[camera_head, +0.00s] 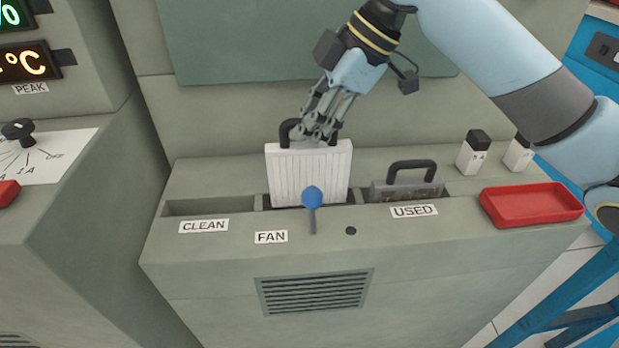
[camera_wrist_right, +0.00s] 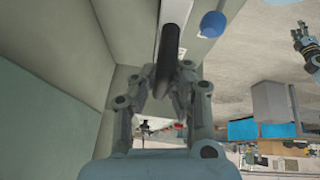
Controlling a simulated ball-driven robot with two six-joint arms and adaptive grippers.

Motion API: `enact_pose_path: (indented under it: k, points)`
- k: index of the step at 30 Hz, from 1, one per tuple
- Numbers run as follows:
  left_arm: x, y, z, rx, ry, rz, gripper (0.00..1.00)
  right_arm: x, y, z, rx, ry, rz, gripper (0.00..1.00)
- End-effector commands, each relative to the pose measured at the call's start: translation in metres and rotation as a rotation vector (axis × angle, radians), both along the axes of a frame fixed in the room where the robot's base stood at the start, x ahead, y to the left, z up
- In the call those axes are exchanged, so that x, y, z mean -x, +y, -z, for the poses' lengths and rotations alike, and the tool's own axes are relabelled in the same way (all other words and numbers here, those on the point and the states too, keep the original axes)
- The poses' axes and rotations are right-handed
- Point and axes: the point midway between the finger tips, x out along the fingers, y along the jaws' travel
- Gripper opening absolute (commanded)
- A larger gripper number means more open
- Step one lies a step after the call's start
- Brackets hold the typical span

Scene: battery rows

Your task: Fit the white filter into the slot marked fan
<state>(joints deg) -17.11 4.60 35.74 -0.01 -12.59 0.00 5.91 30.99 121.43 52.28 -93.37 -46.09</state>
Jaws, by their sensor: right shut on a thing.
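The white filter (camera_head: 309,174) stands upright over the slot marked fan (camera_head: 271,237) in the head view, its lower edge at the slot and much of its pleated face above the top. My right gripper (camera_head: 318,134) is shut on the filter's black handle, which also shows in the wrist view (camera_wrist_right: 171,45). A blue knob (camera_head: 312,197) on a short stem stands in front of the filter and hides part of its lower edge. How deep the filter sits in the slot is hard to tell.
The slot marked clean (camera_head: 195,206) is empty. A grey filter with a dark handle (camera_head: 411,173) sits in the slot marked used. A red tray (camera_head: 532,204) lies at the right, with two small black-capped white bottles (camera_head: 473,152) behind it. A control panel stands at the left.

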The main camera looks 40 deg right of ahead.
Motion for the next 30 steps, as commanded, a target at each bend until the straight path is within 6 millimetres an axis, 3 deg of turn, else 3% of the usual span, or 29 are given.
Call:
enact_pose_path:
  k: [1,3,11,18,28,30]
  points:
    - [0.002,0.0,0.005,0.0,0.003,0.0,0.4,0.001,0.0,0.014,-0.002,0.003,0.002,0.0]
    - [0.002,0.0,0.007,0.0,0.004,0.0,0.4,0.0,0.0,0.025,-0.002,0.002,0.001,0.0]
    - [0.005,0.0,0.012,0.0,0.009,-0.001,0.4,0.0,0.0,0.046,-0.001,0.001,0.0,0.0]
    - [0.009,0.0,0.022,0.001,0.016,0.0,0.4,0.0,0.0,0.085,-0.001,0.002,0.001,0.0]
    - [0.01,0.0,0.022,0.0,0.017,0.0,0.4,0.0,0.0,0.087,0.001,-0.001,0.0,0.0]
    - [0.01,0.0,0.022,0.0,0.017,0.0,0.4,0.0,0.0,0.086,0.001,-0.002,0.0,0.16]
